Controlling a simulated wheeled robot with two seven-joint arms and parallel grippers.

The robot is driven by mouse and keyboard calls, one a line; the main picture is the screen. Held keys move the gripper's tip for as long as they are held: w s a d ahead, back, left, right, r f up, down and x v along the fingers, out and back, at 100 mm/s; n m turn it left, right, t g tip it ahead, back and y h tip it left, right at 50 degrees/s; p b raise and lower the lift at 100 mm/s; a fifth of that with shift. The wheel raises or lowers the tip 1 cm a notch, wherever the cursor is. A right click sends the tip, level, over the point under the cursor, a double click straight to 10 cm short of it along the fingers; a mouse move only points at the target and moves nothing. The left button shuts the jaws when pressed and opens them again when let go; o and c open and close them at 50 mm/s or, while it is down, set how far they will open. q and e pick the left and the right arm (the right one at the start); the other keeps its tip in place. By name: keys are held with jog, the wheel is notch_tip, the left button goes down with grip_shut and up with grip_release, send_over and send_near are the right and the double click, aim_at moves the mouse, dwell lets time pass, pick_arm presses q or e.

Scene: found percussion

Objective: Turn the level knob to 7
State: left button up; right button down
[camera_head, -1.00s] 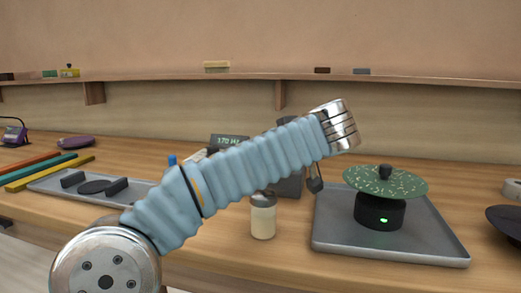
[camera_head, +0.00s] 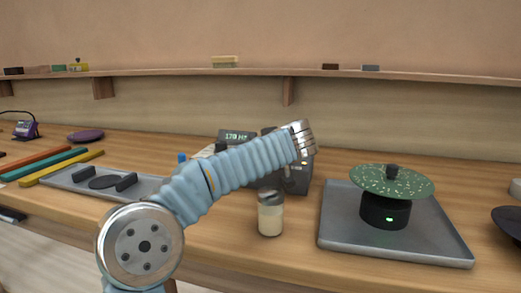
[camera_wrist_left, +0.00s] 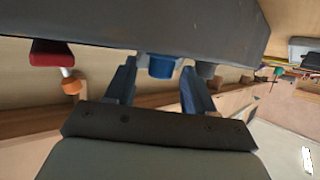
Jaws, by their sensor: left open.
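A dark grey control box (camera_head: 297,180) stands behind my left arm in the head view, mostly covered by it; a display (camera_head: 237,136) reading 170 Hz shows above the arm. In the left wrist view a dark box (camera_wrist_left: 200,28) fills the top, with a blue knob (camera_wrist_left: 162,66) and a grey knob (camera_wrist_left: 205,69) on its edge. My left gripper (camera_wrist_left: 158,74) is open, its two fingers on either side of the blue knob. Whether they touch it is unclear. Knob markings are not readable. The left gripper is hidden in the head view; the right is in neither view.
A jar (camera_head: 270,216) stands in front of the control box. To the right, a grey tray (camera_head: 450,240) holds a black base (camera_head: 385,210) with a green speckled disc (camera_head: 392,181). Another tray (camera_head: 60,178) and coloured bars (camera_head: 60,166) lie left. A red part (camera_wrist_left: 52,53) shows in the wrist view.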

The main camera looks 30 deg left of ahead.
pick_arm(q)
grip_shut()
jog(key=shift+s+a+f+m+t+h+b, duration=0.15)
jog(key=shift+m+t+h+b, duration=0.4)
jog(key=shift+b, duration=0.45)
jog(key=shift+m+t+h+b, duration=0.55)
jog(key=shift+m+b, duration=0.2)
jog(key=shift+b, duration=0.05)
jog(key=shift+s+a+m+t+h+b, duration=0.15)
jog(key=shift+m+t+h+b, duration=0.3)
jog(key=shift+m+h, duration=0.35)
jog(key=shift+a+r+m+t+h+p, duration=0.1)
jog(key=shift+r+m+t+h+p, duration=0.15)
jog(key=shift+m+h, duration=0.25)
jog(key=shift+r+m+t+h+p, duration=0.1)
jog(key=shift+m+t+h+p, duration=0.15)
jog(key=shift+m+h, duration=0.2)
jog(key=shift+a+m+t+h+p, duration=0.1)
jog(key=shift+m+t+h+p, duration=0.15)
jog(key=shift+m+h+p, duration=0.65)
jog(key=shift+a+m+h+p, duration=0.15)
jog(key=shift+m+h+p, duration=0.45)
jog(key=shift+h, duration=0.45)
jog(key=shift+f+m+h, duration=0.15)
jog(key=shift+m+h, duration=0.45)
jog(key=shift+m, duration=0.05)
jog(key=shift+f+m+h, duration=0.15)
jog(key=shift+m+h, duration=0.15)
jog(key=shift+h, duration=0.1)
